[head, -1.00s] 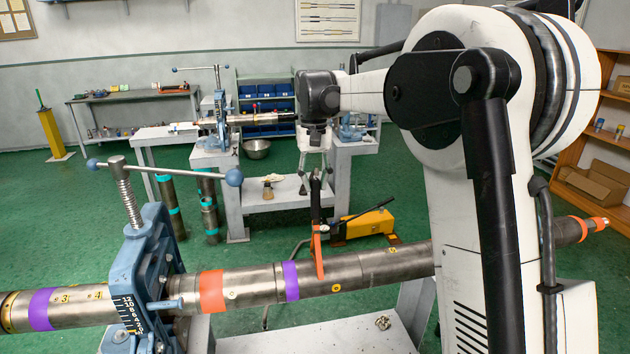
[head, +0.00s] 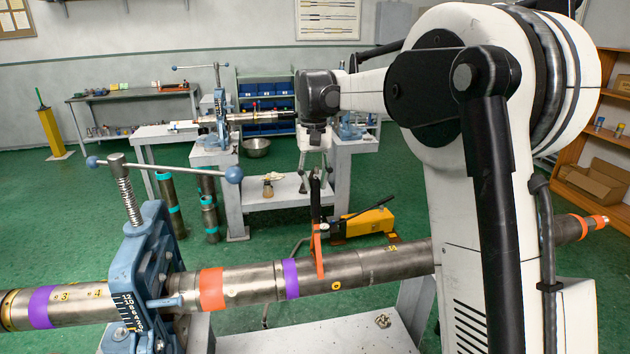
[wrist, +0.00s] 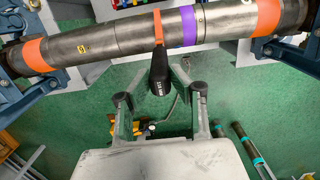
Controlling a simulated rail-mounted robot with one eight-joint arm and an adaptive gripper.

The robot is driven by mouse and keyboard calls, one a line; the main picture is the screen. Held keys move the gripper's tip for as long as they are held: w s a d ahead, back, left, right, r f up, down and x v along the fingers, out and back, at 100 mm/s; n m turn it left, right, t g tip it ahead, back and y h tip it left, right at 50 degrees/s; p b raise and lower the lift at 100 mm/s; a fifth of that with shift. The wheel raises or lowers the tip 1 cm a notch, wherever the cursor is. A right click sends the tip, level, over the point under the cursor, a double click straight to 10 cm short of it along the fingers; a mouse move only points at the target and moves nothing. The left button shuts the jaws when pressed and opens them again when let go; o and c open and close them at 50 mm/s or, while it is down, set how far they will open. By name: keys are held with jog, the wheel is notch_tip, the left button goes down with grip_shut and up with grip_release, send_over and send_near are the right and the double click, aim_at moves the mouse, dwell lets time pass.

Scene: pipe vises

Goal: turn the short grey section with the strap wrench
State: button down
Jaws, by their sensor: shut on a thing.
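A strap wrench has an orange strap (head: 319,262) looped around the grey pipe and a black handle (head: 315,197) rising from it. My gripper (head: 316,165) is shut on the handle from above. In the wrist view the handle (wrist: 160,78) lies between my gripper's fingers (wrist: 160,92), and the strap (wrist: 158,28) is around the pipe. The short grey section (head: 337,271) lies between two seams, with a purple band (head: 290,279) at its left end in the head view. The strap sits on this section, just right of the purple band.
A blue pipe vise (head: 150,265) grips the pipe at left, with its long cross handle raised. Another orange band (head: 212,289) marks the pipe nearer the vise. A yellow pump (head: 370,222) stands on the floor behind. A grey bench (head: 330,335) is below.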

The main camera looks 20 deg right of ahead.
jog(key=shift+s+f, duration=0.1)
jog(key=shift+f, duration=0.4)
dwell(0.9)
jog(key=shift+b, duration=0.3)
jog(key=shift+s, duration=0.5)
jog(key=shift+w, duration=0.25)
jog(key=shift+w, duration=0.25)
